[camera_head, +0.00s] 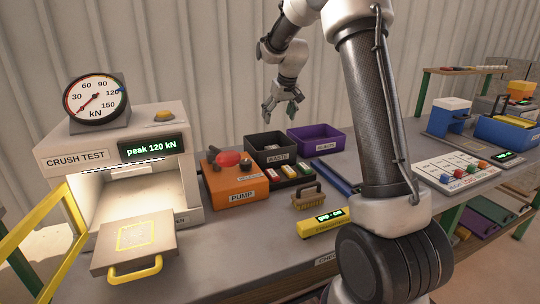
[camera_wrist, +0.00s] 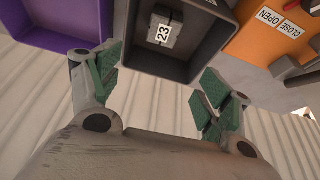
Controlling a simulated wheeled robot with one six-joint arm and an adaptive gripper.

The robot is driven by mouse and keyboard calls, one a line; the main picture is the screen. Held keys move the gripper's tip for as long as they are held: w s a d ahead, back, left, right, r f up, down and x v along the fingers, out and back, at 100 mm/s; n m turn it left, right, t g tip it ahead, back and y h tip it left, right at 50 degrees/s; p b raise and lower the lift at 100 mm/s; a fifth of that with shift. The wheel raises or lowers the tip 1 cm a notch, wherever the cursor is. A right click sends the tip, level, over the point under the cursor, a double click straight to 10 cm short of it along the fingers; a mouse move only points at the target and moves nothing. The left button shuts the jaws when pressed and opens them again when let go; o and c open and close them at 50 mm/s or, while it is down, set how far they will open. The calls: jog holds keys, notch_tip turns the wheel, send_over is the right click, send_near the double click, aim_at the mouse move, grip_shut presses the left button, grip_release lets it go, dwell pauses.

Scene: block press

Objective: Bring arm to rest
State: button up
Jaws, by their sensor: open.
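My gripper (camera_head: 282,103) hangs in the air above the back of the bench, over the area of the black WASTE bin (camera_head: 262,142). In the wrist view its green-padded fingers (camera_wrist: 160,90) are spread wide with nothing between them. The black bin (camera_wrist: 203,68) lies beyond the fingers in that view. My arm crosses the middle of the head view.
A purple bin (camera_head: 318,141) stands right of the black bin, and the orange PUMP box (camera_head: 236,183) is in front. The CRUSH TEST press (camera_head: 150,165) has its yellow-framed door (camera_head: 40,225) open and its tray (camera_head: 132,245) out; its display reads peak 120 kN.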

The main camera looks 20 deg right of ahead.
jog(key=shift+v, duration=0.85)
jog(key=s+f+g, duration=0.2)
jog(key=s+f, duration=0.2)
jog(key=s, duration=0.2)
jog(key=s+a+r, duration=0.1)
jog(key=s+r, duration=0.1)
jog(key=s, duration=1)
jog(key=s+a+r+t, duration=0.1)
jog(key=s+r, duration=0.2)
jog(key=s, duration=0.9)
jog(key=s+a+r+t, duration=0.1)
jog(key=s+a+r, duration=0.1)
jog(key=s, duration=1)
jog(key=shift+s+r, duration=0.3)
jog(key=shift+r, duration=0.05)
